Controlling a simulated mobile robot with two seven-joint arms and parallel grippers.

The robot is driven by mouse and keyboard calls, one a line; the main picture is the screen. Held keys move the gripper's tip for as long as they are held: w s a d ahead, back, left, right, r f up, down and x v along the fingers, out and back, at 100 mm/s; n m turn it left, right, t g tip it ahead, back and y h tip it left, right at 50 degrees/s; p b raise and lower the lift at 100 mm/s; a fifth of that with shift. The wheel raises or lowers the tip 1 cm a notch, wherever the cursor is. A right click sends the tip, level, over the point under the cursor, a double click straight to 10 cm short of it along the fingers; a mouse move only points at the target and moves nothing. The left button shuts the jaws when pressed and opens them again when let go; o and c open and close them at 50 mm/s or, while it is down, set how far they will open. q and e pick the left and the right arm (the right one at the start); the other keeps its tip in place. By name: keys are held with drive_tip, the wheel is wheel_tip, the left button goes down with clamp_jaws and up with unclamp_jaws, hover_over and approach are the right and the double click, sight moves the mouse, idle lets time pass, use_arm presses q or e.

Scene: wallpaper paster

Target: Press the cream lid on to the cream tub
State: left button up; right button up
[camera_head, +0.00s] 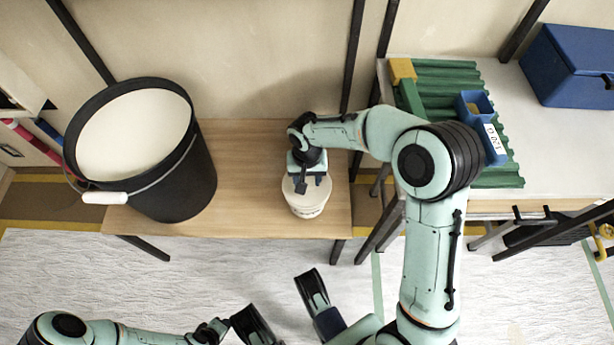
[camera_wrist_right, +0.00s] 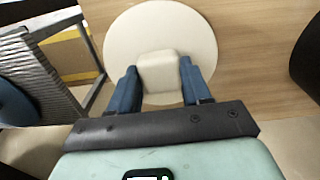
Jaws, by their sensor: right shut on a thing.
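The cream tub (camera_head: 307,211) stands upright near the front right of the wooden table, with small dark print on its side. The round cream lid (camera_wrist_right: 190,35) has a square knob (camera_wrist_right: 160,75). My right gripper (camera_head: 307,180) points down over the tub and is shut on this knob, with one blue finger on each side in the right wrist view (camera_wrist_right: 157,85). The lid is over the tub's mouth; I cannot tell whether its rim is fully seated. My left gripper (camera_head: 282,307) shows partly at the bottom of the head view, fingers apart and empty, away from the table.
A large black bucket (camera_head: 185,185) with a pale top stands at the left of the wooden table (camera_head: 250,150). Bare table lies between it and the tub.

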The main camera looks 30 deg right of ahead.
sight(307, 180)
use_arm(q)
drive_tip(key=shift+f+b, duration=0.65)
drive_tip(key=shift+f, duration=0.1)
use_arm(e)
drive_tip(key=shift+f, duration=1.15)
drive_tip(key=o, duration=1.1)
drive_tip(key=shift+r, duration=0.55)
wheel_tip(307, 180, up, 8)
drive_tip(key=p, duration=0.3)
use_arm(q)
wheel_tip(307, 180, up, 6)
drive_tip(key=w+d+p, duration=0.1)
drive_tip(key=w, duration=0.1)
drive_tip(key=shift+d+t, duration=0.35)
drive_tip(key=shift+t, duration=0.05)
use_arm(e)
drive_tip(key=shift+r, duration=2.15)
use_arm(q)
drive_tip(key=shift+s+f, duration=0.1)
